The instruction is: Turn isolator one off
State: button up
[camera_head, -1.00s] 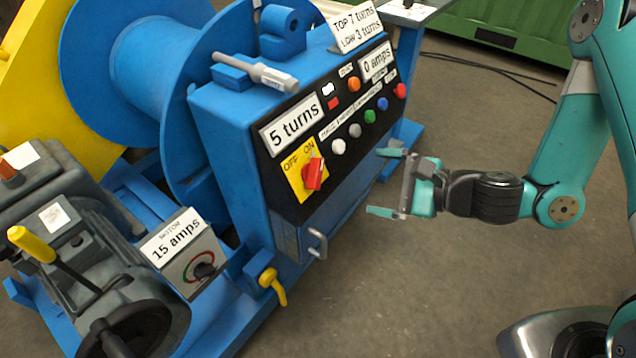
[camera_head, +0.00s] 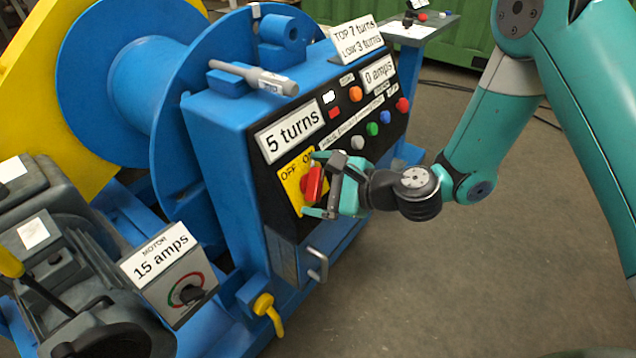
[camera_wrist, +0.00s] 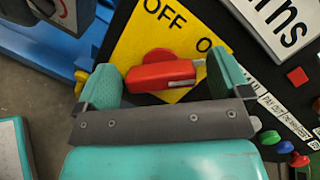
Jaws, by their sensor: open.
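The isolator is a red rotary handle (camera_head: 312,184) on a yellow plate (camera_head: 291,181) marked OFF and ON, on the front of the blue control cabinet. In the wrist view the red handle (camera_wrist: 163,75) lies between the two teal fingers, its right end pointing toward the ON side of the yellow plate (camera_wrist: 150,38). My gripper (camera_head: 318,185) is open, with one finger on each side of the handle. I cannot tell whether either finger touches it. The ON label is partly hidden by a finger.
A "5 turns" display (camera_head: 291,134) sits just above the isolator, with several coloured buttons (camera_head: 372,129) to the right. A metal drawer-like handle (camera_head: 318,265) and a yellow lever (camera_head: 267,312) stick out below. The floor (camera_head: 480,270) at right is clear.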

jog(key=shift+a, duration=0.1)
jog(key=c, duration=0.9)
jog(key=shift+c, duration=0.2)
jog(key=shift+n, duration=0.5)
jog(key=n+g, duration=0.1)
jog(key=n, duration=0.3)
jog(key=n+h, duration=0.1)
jog(key=n, duration=0.3)
jog(key=shift+f+n+g, duration=0.15)
jog(key=shift+n+g, duration=0.25)
jog(key=n+h, duration=0.1)
jog(key=n, duration=0.3)
jog(key=shift+f, duration=0.1)
jog(key=shift+n+h+b, duration=0.3)
jog(key=shift+n+h, duration=0.2)
jog(key=shift+n, duration=1.4)
